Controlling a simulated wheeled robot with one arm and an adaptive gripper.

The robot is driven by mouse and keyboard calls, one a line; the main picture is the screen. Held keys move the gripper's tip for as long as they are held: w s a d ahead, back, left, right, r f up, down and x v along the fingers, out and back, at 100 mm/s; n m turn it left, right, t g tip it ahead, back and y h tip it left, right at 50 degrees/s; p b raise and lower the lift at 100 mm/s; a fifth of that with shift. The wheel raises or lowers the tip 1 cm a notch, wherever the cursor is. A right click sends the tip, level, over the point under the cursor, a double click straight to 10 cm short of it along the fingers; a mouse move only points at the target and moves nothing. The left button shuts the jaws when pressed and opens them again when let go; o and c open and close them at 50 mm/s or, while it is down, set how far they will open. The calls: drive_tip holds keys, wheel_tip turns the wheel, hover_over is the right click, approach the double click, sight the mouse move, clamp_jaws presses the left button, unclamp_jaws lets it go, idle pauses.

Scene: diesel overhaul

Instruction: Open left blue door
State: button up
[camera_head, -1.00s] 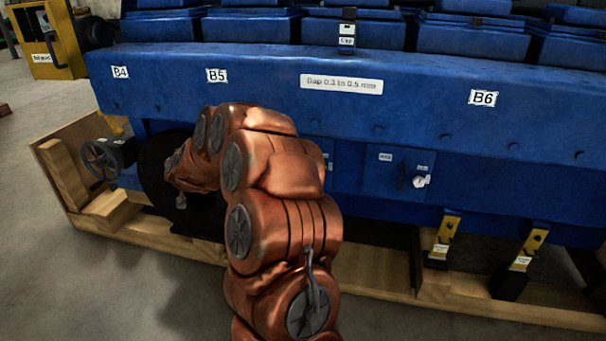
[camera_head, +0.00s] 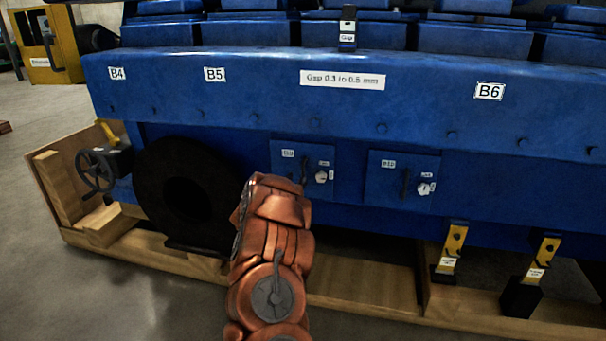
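Two small blue doors are set in the side of the blue engine (camera_head: 480,180). The left blue door (camera_head: 285,165) has a label at top left, a dark handle and a round white lock or dial near its right edge. It looks shut. The right blue door (camera_head: 390,190) has the same fittings and also looks shut. My copper-coloured arm rises from the bottom of the picture, and its visible top stands in front of the lower left part of the left door. My gripper cannot be made out; it seems hidden behind the arm links.
A black ring-shaped disc (camera_head: 160,195) stands left of the doors, beside a handwheel (camera_head: 96,170). A wooden frame (camera_head: 350,283) runs along the engine's base. Yellow-and-black brackets (camera_head: 453,247) stand at lower right.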

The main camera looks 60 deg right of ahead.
sight(303, 171)
drive_tip(key=shift+w+d+b, duration=0.15)
drive_tip(key=shift+w+d, duration=0.05)
drive_tip(key=shift+d, duration=0.9)
drive_tip(key=shift+w+d+b, duration=0.1)
drive_tip(key=shift+w+d, duration=0.05)
drive_tip(key=shift+d, duration=1)
drive_tip(key=shift+w+d+b, duration=0.15)
drive_tip(key=shift+w+d, duration=0.05)
drive_tip(key=shift+d, duration=0.9)
clamp_jaws()
